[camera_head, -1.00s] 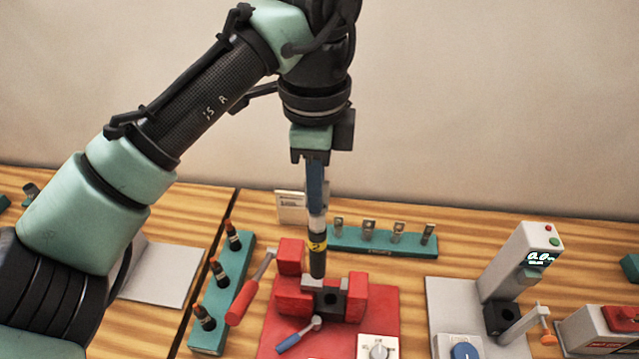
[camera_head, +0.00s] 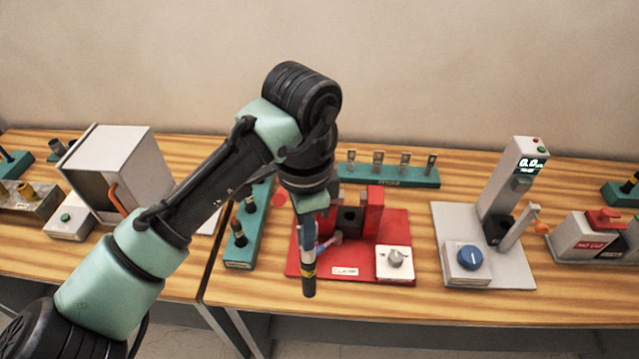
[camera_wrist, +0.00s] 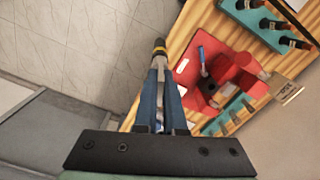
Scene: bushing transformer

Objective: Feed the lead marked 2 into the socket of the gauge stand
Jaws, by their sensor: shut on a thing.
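My gripper (camera_head: 307,238) is shut on the lead marked 2 (camera_head: 309,284), a dark rod with a yellow band. The lead hangs nearly upright, tip down, in front of the red fixture in the head view. In the wrist view my gripper (camera_wrist: 160,78) holds the lead (camera_wrist: 159,46), which shows against the floor beside the table edge. The gauge stand (camera_head: 513,185) is to the right, a pale post with a lit display reading 0.0. Its black socket block (camera_head: 497,229) sits low at the post. The lead is well apart from it, to its left.
The red fixture (camera_head: 400,228) with a grey knob is on the table behind the lead. A teal rack (camera_head: 405,176) stands behind it, another teal rack (camera_head: 240,251) to its left. A blue knob (camera_head: 470,257) sits on the gauge base. A red-handled unit (camera_head: 585,236) is further right.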

